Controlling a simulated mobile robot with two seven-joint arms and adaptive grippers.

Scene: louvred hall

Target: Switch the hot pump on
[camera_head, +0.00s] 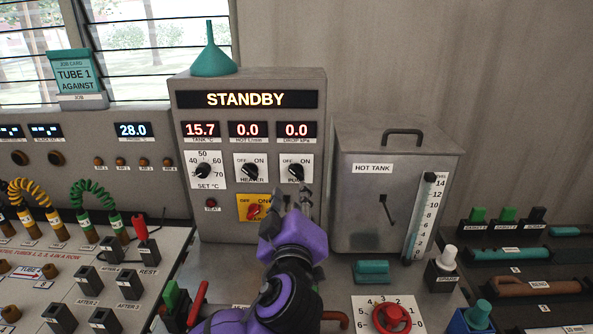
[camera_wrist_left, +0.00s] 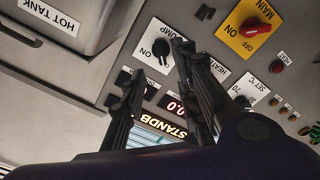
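The pump switch (camera_head: 296,172) is a black knob on a white OFF/ON plate, at the right of the grey control box's front. It also shows in the left wrist view (camera_wrist_left: 161,47), upside down; I cannot tell its exact setting. My left gripper (camera_head: 296,199) is just below and in front of it in the head view. In the left wrist view its two fingers (camera_wrist_left: 157,60) stand apart with nothing between them, tips close to the pump plate. I cannot tell if they touch the knob. My right gripper is out of view.
The box display (camera_head: 246,99) reads STANDBY. The heater switch (camera_head: 250,172) is left of the pump switch; the red main switch (camera_head: 254,211) sits below on yellow. The hot tank (camera_head: 380,205) stands close on the right. A red valve wheel (camera_head: 391,318) is in front.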

